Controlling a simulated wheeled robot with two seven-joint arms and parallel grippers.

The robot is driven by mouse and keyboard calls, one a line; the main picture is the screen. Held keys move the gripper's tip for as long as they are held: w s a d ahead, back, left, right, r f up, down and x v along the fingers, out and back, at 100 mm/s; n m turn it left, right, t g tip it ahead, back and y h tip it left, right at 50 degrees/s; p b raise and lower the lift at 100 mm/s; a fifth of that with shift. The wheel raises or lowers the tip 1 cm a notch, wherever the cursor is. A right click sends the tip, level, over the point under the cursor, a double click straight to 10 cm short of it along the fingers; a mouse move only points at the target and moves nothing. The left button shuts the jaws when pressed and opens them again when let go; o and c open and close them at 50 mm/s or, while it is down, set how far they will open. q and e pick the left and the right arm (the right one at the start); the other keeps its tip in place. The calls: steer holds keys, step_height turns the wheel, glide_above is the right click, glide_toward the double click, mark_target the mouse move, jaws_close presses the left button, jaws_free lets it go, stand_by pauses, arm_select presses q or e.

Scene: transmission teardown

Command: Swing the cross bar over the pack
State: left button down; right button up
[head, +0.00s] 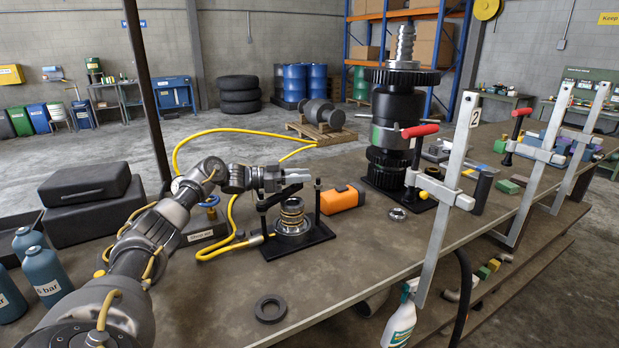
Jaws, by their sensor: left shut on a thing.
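The pack (292,219), a round metal drum with a coppery coil spring on top, sits on a black base plate (300,246) in the head view. A black post stands on each side of it. The dark cross bar (279,197) runs from the top of the left post, slanting up toward the gripper's fingers. My left gripper (298,177) comes in from the left above the pack and is shut on the cross bar near its far end. The fingers partly hide the bar, so I cannot tell whether it meets the right post. My right gripper is not in view.
A yellow hose (232,215) loops on the left. A dark ring (271,308) lies near the front edge. White clamp bars (447,195) stand along the right edge.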

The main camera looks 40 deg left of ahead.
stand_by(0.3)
arm_select(q)
steer(key=c, duration=1.1)
jaws_free()
steer(key=shift+c, duration=0.2)
steer(key=b+v, duration=0.2)
steer(key=v, duration=0.5)
steer(key=shift+a+b, duration=0.2)
steer(key=shift+b, duration=0.15)
steer(key=shift+s, duration=0.15)
steer(key=shift+c, duration=0.5)
